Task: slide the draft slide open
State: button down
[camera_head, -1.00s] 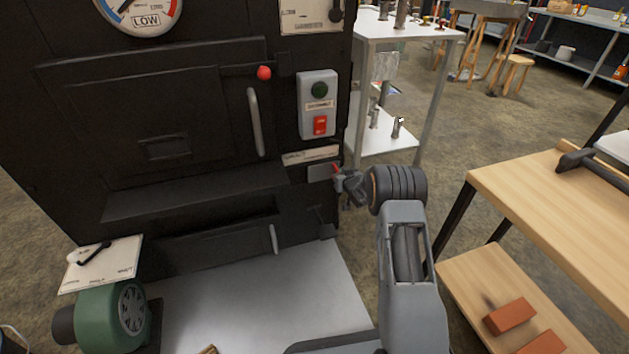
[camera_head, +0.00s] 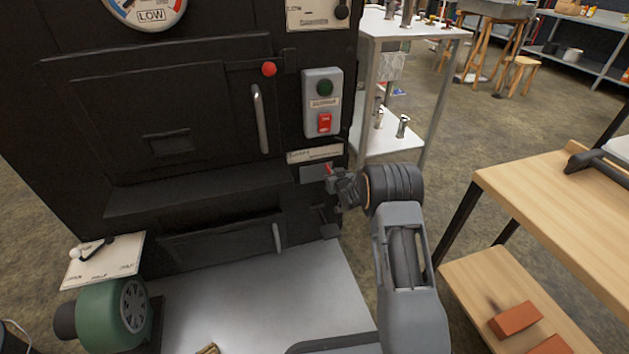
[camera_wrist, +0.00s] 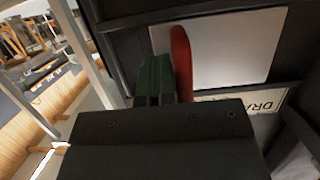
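The draft slide is a grey plate (camera_head: 313,173) low on the right part of the black stove front, under a pale label strip. It fills much of the upper wrist view (camera_wrist: 225,50), above a partly hidden label reading "DRA". Its upright red handle (camera_wrist: 182,60) stands at the plate's left side in the wrist view. My gripper (camera_head: 336,180) is at the handle. Its green finger pads (camera_wrist: 155,78) appear together, with no gap between them, right beside the red handle. They look in contact with it. The gripper body hides the handle's lower end.
Above the slide is a switch box (camera_head: 322,103) with green and red buttons. A stove door with a vertical handle (camera_head: 261,118) is to the left. A green blower (camera_head: 112,312) sits front left. A wooden bench (camera_head: 560,205) stands right, with open floor between.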

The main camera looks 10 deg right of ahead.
aim_at(322, 174)
jog(key=shift+s+a+b, duration=0.15)
jog(key=shift+a+b, duration=0.1)
jog(key=shift+a, duration=0.75)
jog(key=shift+s+a+b, duration=0.15)
jog(key=shift+a+b, duration=0.1)
jog(key=shift+a, duration=0.7)
jog(key=shift+d, duration=0.15)
jog(key=shift+w+d, duration=0.1)
jog(key=shift+d, duration=0.35)
jog(key=shift+r, duration=0.1)
jog(key=p+v, duration=0.2)
jog(key=v, duration=0.7)
jog(key=shift+s+f, duration=0.2)
jog(key=shift+f, duration=0.15)
